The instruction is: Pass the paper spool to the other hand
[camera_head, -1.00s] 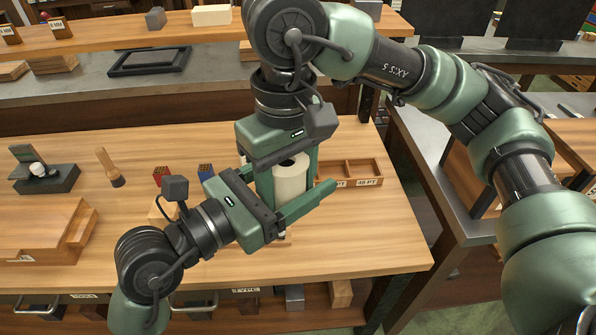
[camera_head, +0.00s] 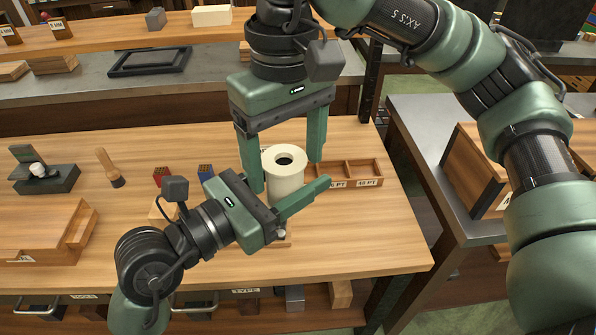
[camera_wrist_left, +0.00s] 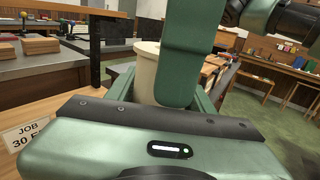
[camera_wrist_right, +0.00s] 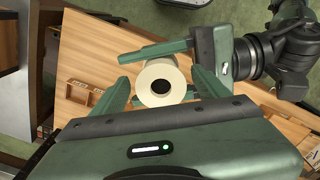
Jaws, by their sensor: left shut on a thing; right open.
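The paper spool (camera_head: 285,178) is a cream-white roll with a dark core hole, upright above the table. My left gripper (camera_head: 290,190) is shut on it from the left side. In the left wrist view the spool (camera_wrist_left: 146,70) is partly hidden behind a green finger. My right gripper (camera_head: 283,155) points down from above, with its open fingers on either side of the spool's top and a visible gap. The right wrist view looks down on the spool (camera_wrist_right: 161,83), with the left fingers across it.
A divided wooden tray (camera_head: 352,172) with labels lies behind and right of the spool. Small red (camera_head: 161,174) and blue (camera_head: 205,170) blocks, a wooden-handled tool (camera_head: 110,168) and a dark device (camera_head: 45,176) stand to the left. The table's front right is clear.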

